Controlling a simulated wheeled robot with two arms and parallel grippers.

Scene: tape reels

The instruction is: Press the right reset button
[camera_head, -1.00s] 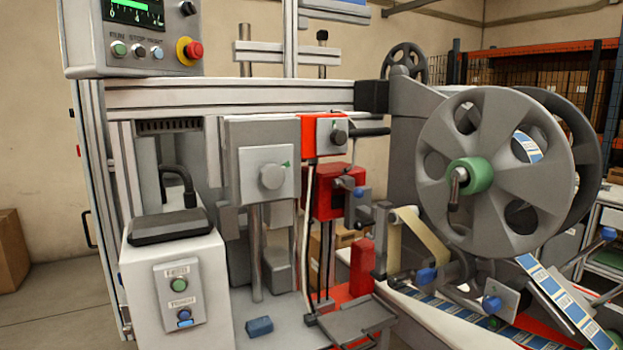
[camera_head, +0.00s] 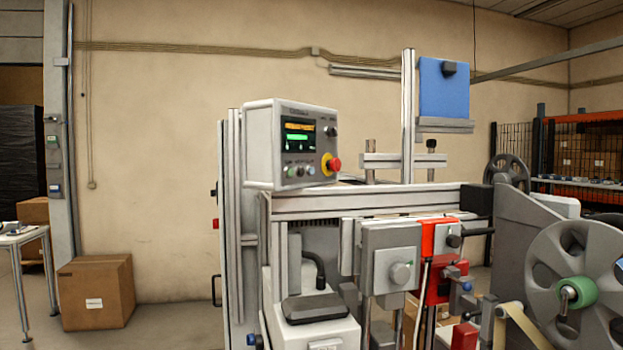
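The grey control box (camera_head: 262,145) stands on top of the labelling machine, left of the picture's centre. Its front has a lit display (camera_head: 299,134) and, below it, a row of small round buttons. The leftmost is the green button (camera_head: 291,172); the rightmost, a small pale button (camera_head: 311,170), sits where the reset label showed earlier. The lettering is too small to read now. A red emergency stop (camera_head: 333,164) on a yellow ring is to their right. Neither of my grippers is in view.
The machine frame (camera_head: 365,202) runs below the box, with a grey unit and knob (camera_head: 400,273) and a large reel (camera_head: 585,280) to the right. A cardboard box (camera_head: 95,293) stands on the floor at left. The floor between it and the machine is clear.

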